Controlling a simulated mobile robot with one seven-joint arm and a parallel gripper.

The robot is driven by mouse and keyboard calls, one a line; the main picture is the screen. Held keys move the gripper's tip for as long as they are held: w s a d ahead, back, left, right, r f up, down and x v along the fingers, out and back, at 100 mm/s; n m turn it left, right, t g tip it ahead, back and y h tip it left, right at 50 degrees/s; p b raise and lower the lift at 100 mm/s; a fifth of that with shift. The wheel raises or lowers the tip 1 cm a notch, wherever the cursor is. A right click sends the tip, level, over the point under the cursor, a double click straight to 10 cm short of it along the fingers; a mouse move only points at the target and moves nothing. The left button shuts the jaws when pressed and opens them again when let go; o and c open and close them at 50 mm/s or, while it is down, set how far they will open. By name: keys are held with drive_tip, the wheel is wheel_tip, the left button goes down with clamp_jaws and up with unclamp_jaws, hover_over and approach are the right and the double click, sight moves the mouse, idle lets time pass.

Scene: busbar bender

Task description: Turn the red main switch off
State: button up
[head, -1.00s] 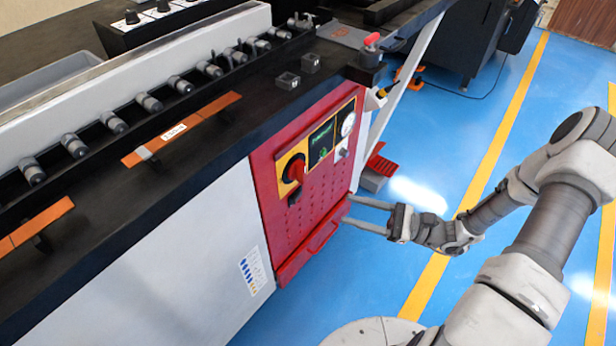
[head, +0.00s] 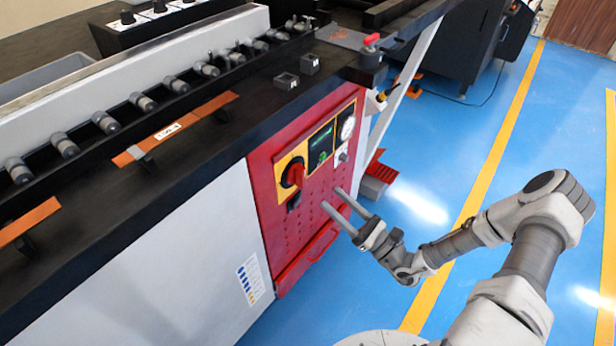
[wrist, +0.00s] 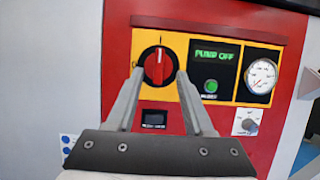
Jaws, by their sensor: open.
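The red main switch (head: 293,172) is a round rotary knob on a yellow plate in the red control panel (head: 283,232). In the wrist view the red main switch (wrist: 158,66) has its grip bar standing about upright, with a light mark at its top. My gripper (head: 333,197) is open and empty, in front of the panel, to the lower right of the switch in the head view. In the wrist view my gripper (wrist: 160,72) points at the panel, its fingertips on either side of the switch in the picture. It appears apart from the knob.
Right of the switch are a display (wrist: 215,55) reading "PUMP OFF", a green button (wrist: 210,87), a gauge (wrist: 261,76) and a small grey knob (wrist: 249,125). A small black meter (wrist: 155,119) sits below the switch. The blue floor (head: 440,130) right of the machine is largely clear.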

sight(305, 173)
drive_tip(key=b+x, duration=0.1)
drive_tip(key=x, duration=0.8)
drive_tip(key=shift+w+a+r, duration=0.1)
drive_tip(key=shift+w+a, duration=0.1)
drive_tip(key=shift+a, duration=0.1)
drive_tip(key=shift+c, duration=0.3)
clamp_jaws()
